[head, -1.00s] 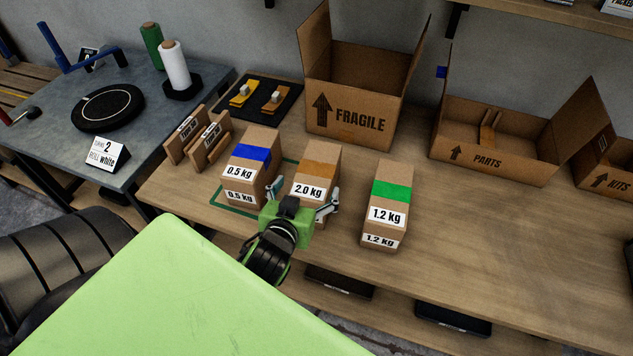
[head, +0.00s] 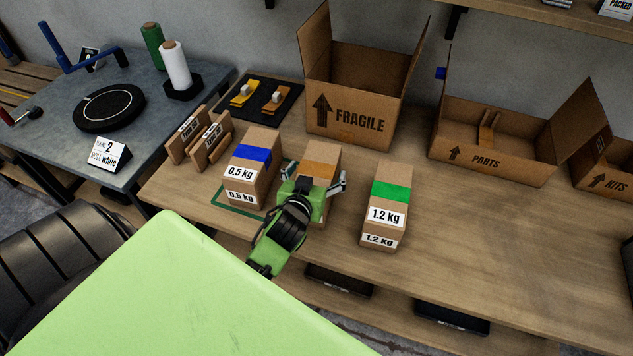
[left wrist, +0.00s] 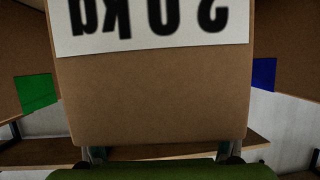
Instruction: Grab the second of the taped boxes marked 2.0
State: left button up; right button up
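The taped box marked 2.0 kg (head: 321,157) stands on the wooden table between two other boxes, with orange tape across its top. In the left wrist view the 2.0 kg box (left wrist: 155,90) fills the middle, its label upside down. My left gripper (head: 317,174) is at the box's near side and hides its label in the head view. Its fingers are spread wide, one toward each side of the box; contact cannot be told. My right gripper is not in view.
A blue-taped 0.5 kg box (head: 251,175) stands close on the left, on a green outline. A green-taped 1.2 kg box (head: 387,207) stands to the right. An open FRAGILE carton (head: 350,122) is behind.

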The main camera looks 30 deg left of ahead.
pick_arm(q)
jog(key=c, duration=2)
jog(key=shift+w+r, duration=0.1)
jog(key=shift+r, duration=0.2)
jog(key=shift+r, duration=0.1)
